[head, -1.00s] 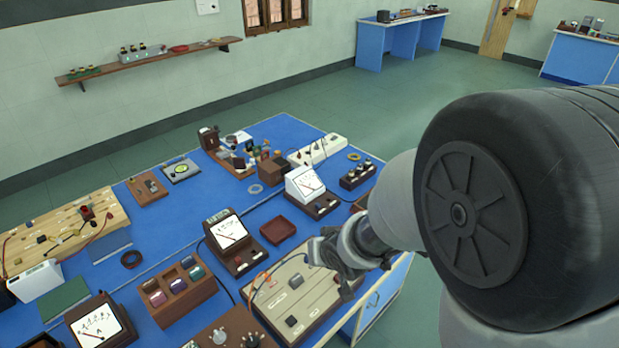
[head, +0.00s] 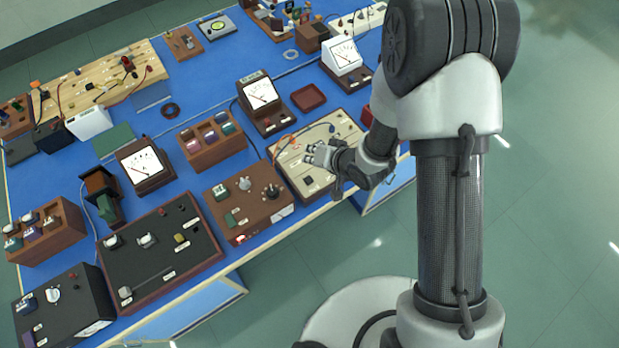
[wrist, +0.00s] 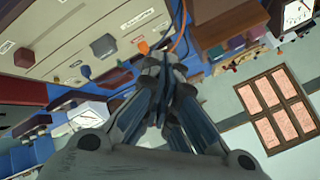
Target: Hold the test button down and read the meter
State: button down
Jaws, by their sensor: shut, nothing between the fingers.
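A beige panel box (head: 292,172) with small labels and a dark button-like block (head: 308,181) sits at the bench's front edge. I cannot tell which block is the test button. My gripper (head: 314,154) is shut and empty over the panel; its closed fingers show in the wrist view (wrist: 167,68). Contact with the panel cannot be told. Dial meters stand behind (head: 260,93), farther back (head: 346,54) and left (head: 143,163); their readings are too small.
A brown box with knobs (head: 245,207) stands just left of the panel. A wooden rack (head: 212,140) and a dark red tray (head: 308,98) are behind. A large dark-topped box (head: 158,255) is at the front left. Loose leads cross the panel. Floor is open at the right.

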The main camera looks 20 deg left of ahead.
aim_at(311, 178)
jog(key=shift+f, duration=0.1)
notch_tip(311, 178, down, 9)
jog(key=b, duration=0.7)
jog(key=shift+r, duration=0.2)
dwell(0.9)
jog(key=shift+f+b, duration=0.45)
jog(key=shift+f+b, duration=0.35)
jog(key=shift+f, duration=0.1)
dwell(0.5)
jog(key=shift+r, duration=0.1)
dwell(2.1)
jog(key=shift+r+p, duration=0.75)
jog(key=shift+r, duration=0.05)
jog(key=shift+r+p, duration=2)
jog(key=shift+r, duration=0.55)
